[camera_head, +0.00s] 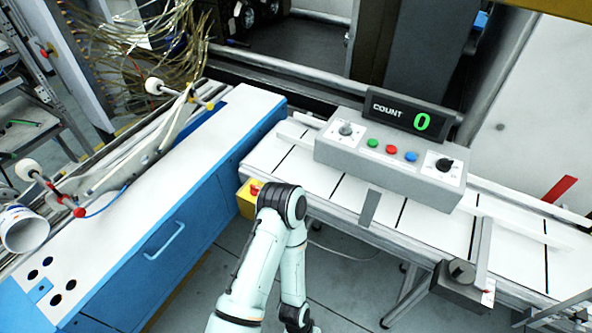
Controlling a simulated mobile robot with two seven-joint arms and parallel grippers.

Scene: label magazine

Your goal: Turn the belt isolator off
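A yellow box with a red part (254,190) is on the near side of the conveyor, beside the blue cabinet. It looks like an isolator switch. My pale green arm partly covers it, and its switch position cannot be read. A grey control box (385,160) on the conveyor carries a black rotary knob (445,164) at its right end and a silver knob (346,130) at its left. Their labels are too small to read. My arm's dark joint is in front of the yellow box, and its links run down out of the picture. Neither gripper shows.
The control box has green, red and blue buttons and a display (410,113) reading COUNT 0. A white-topped blue cabinet (170,250) stands at the left. A dark block (455,290) with a round knob sits at the conveyor's near edge. Open floor shows below the conveyor.

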